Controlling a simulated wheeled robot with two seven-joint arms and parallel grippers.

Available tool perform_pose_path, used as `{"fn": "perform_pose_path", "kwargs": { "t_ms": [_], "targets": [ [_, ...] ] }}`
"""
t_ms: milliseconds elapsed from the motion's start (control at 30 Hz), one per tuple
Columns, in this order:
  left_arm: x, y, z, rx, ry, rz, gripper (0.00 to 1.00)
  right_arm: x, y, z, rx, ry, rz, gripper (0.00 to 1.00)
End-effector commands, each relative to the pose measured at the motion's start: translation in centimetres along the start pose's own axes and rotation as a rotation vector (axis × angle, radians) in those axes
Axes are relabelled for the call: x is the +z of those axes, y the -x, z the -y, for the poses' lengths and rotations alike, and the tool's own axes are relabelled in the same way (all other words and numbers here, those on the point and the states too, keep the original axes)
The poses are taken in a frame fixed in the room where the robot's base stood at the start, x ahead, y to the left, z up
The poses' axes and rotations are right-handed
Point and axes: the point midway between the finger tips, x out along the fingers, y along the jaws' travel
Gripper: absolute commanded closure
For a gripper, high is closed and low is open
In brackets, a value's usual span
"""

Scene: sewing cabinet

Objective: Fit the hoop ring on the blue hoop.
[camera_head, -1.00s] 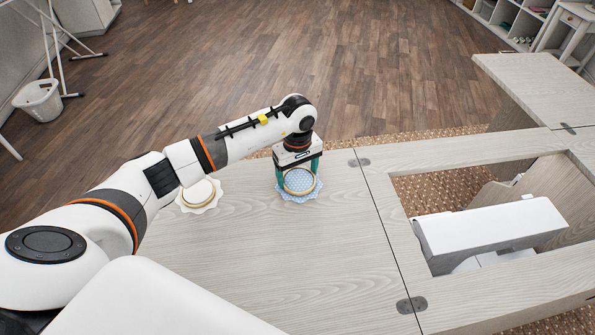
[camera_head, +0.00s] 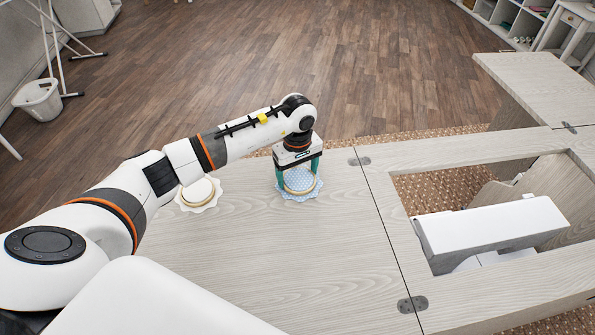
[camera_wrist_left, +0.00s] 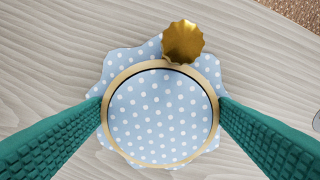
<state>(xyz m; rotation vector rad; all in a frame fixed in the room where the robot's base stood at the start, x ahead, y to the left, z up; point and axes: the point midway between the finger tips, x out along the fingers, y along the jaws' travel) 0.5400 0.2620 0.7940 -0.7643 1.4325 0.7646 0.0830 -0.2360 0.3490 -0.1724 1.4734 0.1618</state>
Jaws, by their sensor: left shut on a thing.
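The blue hoop (camera_head: 289,197) lies on the table, with white-dotted blue cloth and a wavy edge. In the left wrist view its dotted cloth (camera_wrist_left: 160,115) fills the ring's opening. The hoop ring (camera_wrist_left: 121,73) is a thin wooden band with a brass screw (camera_wrist_left: 183,41) at its top edge. My left gripper (camera_head: 299,181) points down over the hoop, its green fingers (camera_wrist_left: 160,104) shut on opposite sides of the ring. The ring looks roughly centred on the blue hoop. I cannot tell whether it is fully seated. My right gripper is not in view.
A white hoop (camera_head: 198,192) with scalloped cloth lies to the left, close under my left arm. The wooden table (camera_head: 270,260) is clear in front. At the right is a cabinet opening with a white machine (camera_head: 490,230) in it.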

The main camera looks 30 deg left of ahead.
Motion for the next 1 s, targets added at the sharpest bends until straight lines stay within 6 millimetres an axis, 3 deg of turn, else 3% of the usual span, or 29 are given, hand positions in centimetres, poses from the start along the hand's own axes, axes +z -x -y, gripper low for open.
{"fn": "perform_pose_path", "kwargs": {
  "t_ms": [233,267,367,667,767,1000],
  "targets": [
    [0.0,-0.2,0.0,0.0,0.0,0.0,0.42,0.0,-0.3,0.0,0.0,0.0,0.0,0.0],
    [0.0,-0.2,0.0,0.0,0.0,0.0,0.16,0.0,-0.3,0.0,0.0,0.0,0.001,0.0],
    [0.0,-0.2,0.0,0.0,0.0,0.0,0.0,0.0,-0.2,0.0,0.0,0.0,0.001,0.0],
    [0.0,0.3,0.0,-0.001,0.0,0.0,0.0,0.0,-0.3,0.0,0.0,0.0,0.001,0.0],
    [0.1,1.5,0.1,-0.003,0.0,0.003,0.0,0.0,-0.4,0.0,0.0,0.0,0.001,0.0],
    [0.1,6.5,0.1,-0.005,-0.002,0.004,0.0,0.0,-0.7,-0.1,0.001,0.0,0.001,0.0]
  ]
}}
